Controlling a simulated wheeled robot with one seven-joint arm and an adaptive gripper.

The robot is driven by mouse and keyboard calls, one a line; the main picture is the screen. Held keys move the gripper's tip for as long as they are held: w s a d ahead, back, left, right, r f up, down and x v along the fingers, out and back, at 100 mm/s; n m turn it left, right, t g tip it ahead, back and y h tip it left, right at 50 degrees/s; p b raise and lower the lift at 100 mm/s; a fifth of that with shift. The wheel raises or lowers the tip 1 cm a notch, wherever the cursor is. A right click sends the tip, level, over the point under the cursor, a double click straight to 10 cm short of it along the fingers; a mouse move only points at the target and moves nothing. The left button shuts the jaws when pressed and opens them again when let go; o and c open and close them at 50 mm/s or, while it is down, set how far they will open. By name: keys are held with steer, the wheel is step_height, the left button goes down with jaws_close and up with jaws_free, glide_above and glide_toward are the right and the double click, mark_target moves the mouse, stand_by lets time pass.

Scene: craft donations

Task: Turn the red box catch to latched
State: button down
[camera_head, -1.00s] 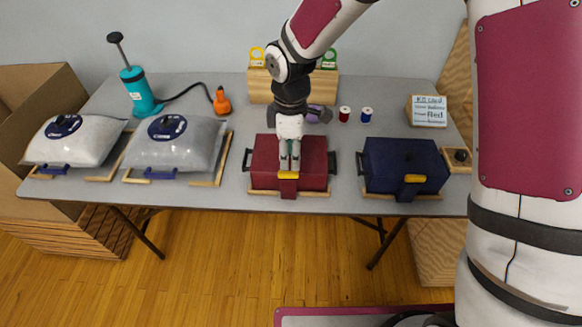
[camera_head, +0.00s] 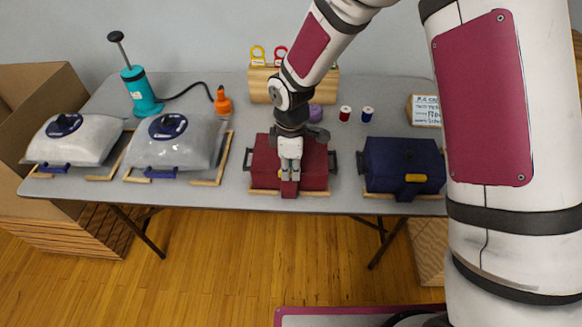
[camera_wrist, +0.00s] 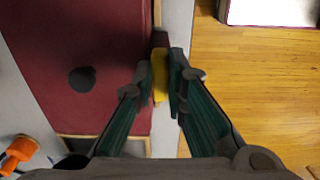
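The red box (camera_head: 262,165) stands near the table's front edge, lid down. Its yellow catch is mostly hidden behind my gripper in the head view. In the wrist view the yellow catch (camera_wrist: 160,82) lies lengthwise along the box's front edge. My gripper (camera_head: 290,178) points down at the middle of the box's front. In the wrist view its two fingers (camera_wrist: 161,88) stand on either side of the catch, with a narrow gap between them. The fingers look open; whether they touch the catch is unclear.
A blue box (camera_head: 403,160) with a yellow catch (camera_head: 415,178) stands close on the right. Two clear-domed bags (camera_head: 175,140) sit to the left. A teal pump (camera_head: 139,92), an orange nozzle (camera_head: 222,101) and thread spools (camera_head: 345,113) are farther back.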

steer(key=shift+m, duration=0.4)
steer(key=m, duration=0.3)
steer(key=shift+m, duration=0.4)
steer(key=m, duration=0.4)
steer(key=shift+s+a+m, duration=0.15)
steer(key=shift+m, duration=0.15)
steer(key=m, duration=0.4)
steer(key=shift+s+p, duration=0.1)
steer(key=shift+p, duration=0.25)
steer(key=m+p, duration=0.1)
steer(key=m, duration=0.3)
steer(key=shift+a+m, duration=0.15)
steer(key=shift+m, duration=0.15)
steer(key=c, duration=1.6)
jaws_free()
